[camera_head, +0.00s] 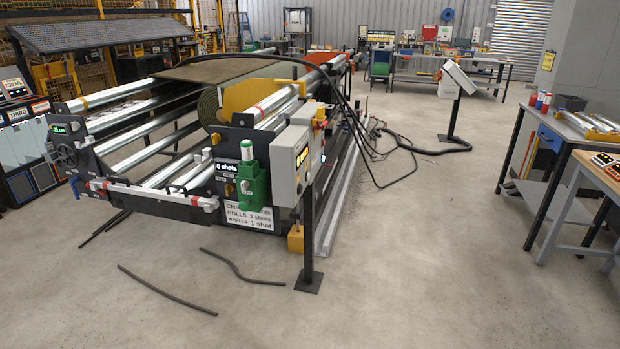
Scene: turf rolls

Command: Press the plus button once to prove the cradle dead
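The cradle (150,195) is a long dark frame with shiny rollers, standing left of centre. A turf roll (208,104) lies on it behind a yellow plate (245,97). A grey control box (290,165) on a black post stands at its near right end, with a small amber display on its left face. A second grey console (459,78) stands tilted on a post farther back at right. I cannot make out which control is the plus button; the markings are too small. Neither of my grippers is in view.
A green pump-like unit (252,185) and a sign (249,215) with shot counts are on the cradle's near end. Loose dark strips (165,292) lie on the floor in front. Black hoses (400,145) run to the right. A workbench (575,140) stands at right; the middle-right floor is clear.

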